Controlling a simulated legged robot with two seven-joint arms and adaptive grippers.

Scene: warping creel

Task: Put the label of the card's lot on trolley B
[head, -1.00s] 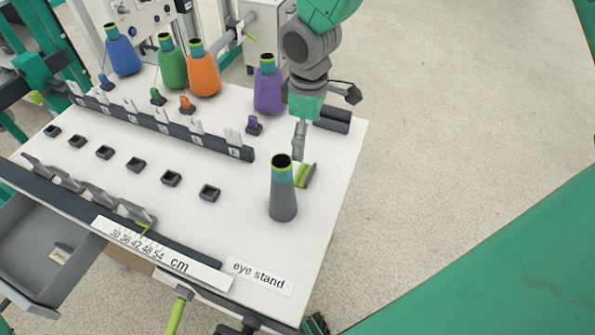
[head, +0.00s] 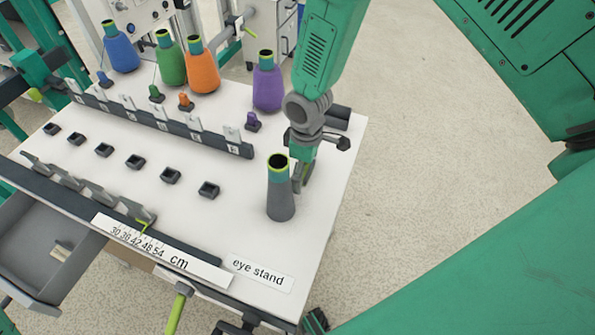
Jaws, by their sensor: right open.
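My right gripper (head: 303,175) is open and low over the white table, just right of the grey cone (head: 281,200) with the teal and lime top. I cannot make out the card or a trolley marked B. My left gripper is not in view.
Blue (head: 122,52), green (head: 171,65), orange (head: 203,72) and purple (head: 267,88) cones stand along the back. A dark rail (head: 160,124) with upright clips and several small black cups (head: 170,175) cross the white table (head: 235,215). An "eye stand" plate (head: 262,272) lies in front.

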